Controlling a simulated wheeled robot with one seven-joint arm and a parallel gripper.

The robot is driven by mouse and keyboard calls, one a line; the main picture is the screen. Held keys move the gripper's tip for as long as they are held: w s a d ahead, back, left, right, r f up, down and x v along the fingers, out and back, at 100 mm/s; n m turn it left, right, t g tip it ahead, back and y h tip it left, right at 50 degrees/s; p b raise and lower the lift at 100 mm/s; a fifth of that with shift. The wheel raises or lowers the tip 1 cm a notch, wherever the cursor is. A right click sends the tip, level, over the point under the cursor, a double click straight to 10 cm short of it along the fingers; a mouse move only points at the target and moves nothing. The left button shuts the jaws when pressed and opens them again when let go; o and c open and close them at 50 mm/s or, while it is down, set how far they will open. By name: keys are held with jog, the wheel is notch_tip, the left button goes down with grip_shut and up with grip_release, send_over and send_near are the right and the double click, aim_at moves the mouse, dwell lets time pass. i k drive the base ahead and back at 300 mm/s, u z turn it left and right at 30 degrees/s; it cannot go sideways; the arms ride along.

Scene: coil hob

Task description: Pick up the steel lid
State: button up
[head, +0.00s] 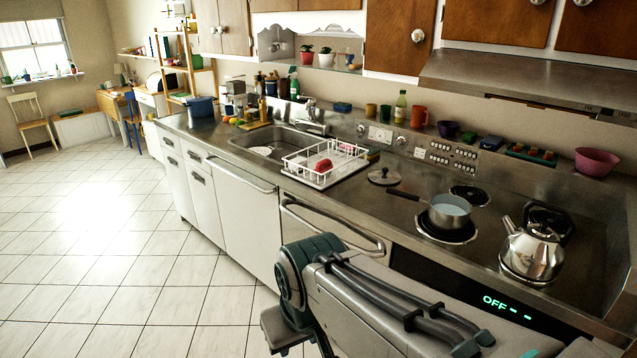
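The steel lid (384,177) lies on the steel counter, between the white dish rack and the saucepan. It is a small round lid with a dark knob on top. Nothing covers it. My arm shows at the bottom of the head view, in front of the counter, low and to the right. My gripper is out of view.
A saucepan (449,213) sits on a coil, its dark handle pointing toward the lid. A steel kettle (534,250) stands on the front right coil. The white dish rack (322,166) is left of the lid. Cups, a green bottle (400,106) and bowls line the back ledge.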

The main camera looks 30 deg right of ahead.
aim_at(384, 177)
jog(key=u, duration=0.25)
jog(key=i, duration=2.15)
jog(key=z, duration=1.25)
jog(key=i, duration=0.75)
jog(key=z, duration=1.15)
jog(key=i, duration=0.2)
jog(key=z, duration=0.15)
